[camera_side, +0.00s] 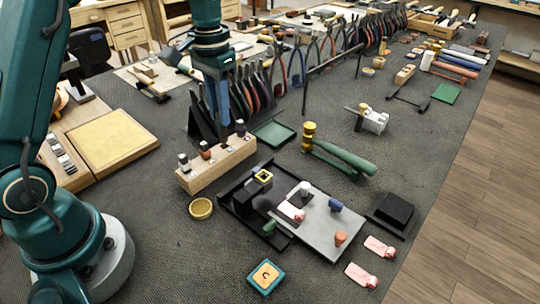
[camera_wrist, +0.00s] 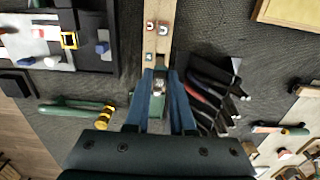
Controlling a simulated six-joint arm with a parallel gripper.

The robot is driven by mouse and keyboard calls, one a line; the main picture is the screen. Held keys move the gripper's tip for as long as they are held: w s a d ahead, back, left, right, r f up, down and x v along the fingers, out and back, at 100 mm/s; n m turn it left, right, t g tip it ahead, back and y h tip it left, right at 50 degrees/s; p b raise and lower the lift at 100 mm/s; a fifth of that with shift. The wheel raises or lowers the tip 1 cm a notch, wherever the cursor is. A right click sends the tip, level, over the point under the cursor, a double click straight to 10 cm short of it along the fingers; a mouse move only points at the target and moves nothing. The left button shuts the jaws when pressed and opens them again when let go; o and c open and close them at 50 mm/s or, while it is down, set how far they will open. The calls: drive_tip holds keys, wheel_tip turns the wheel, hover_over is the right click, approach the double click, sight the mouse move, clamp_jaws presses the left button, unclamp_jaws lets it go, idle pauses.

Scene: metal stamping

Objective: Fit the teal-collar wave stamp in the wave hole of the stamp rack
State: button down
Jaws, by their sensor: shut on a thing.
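My gripper (camera_side: 222,122) points down over the wooden stamp rack (camera_side: 222,168). In the wrist view my gripper (camera_wrist: 159,84) has its blue fingers shut on a stamp (camera_wrist: 158,88) with a shiny metal end and a teal-green part. This looks like the teal-collar stamp; its wave face cannot be made out. In the side view the fingers hide most of it. The wave hole is not clearly visible.
A black tray (camera_side: 235,208) with a grey plate and small coloured pieces lies in front of the rack. A green-handled hammer (camera_side: 340,155) lies to the right. Pliers (camera_side: 285,75) stand in a row behind. A yellow round dish (camera_side: 201,208) sits near the rack.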

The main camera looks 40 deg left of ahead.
sight(222, 127)
drive_tip(key=shift+f, duration=2.35)
drive_tip(key=c, duration=0.7)
unclamp_jaws()
drive_tip(key=shift+r, duration=0.1)
drive_tip(key=shift+r, duration=2.45)
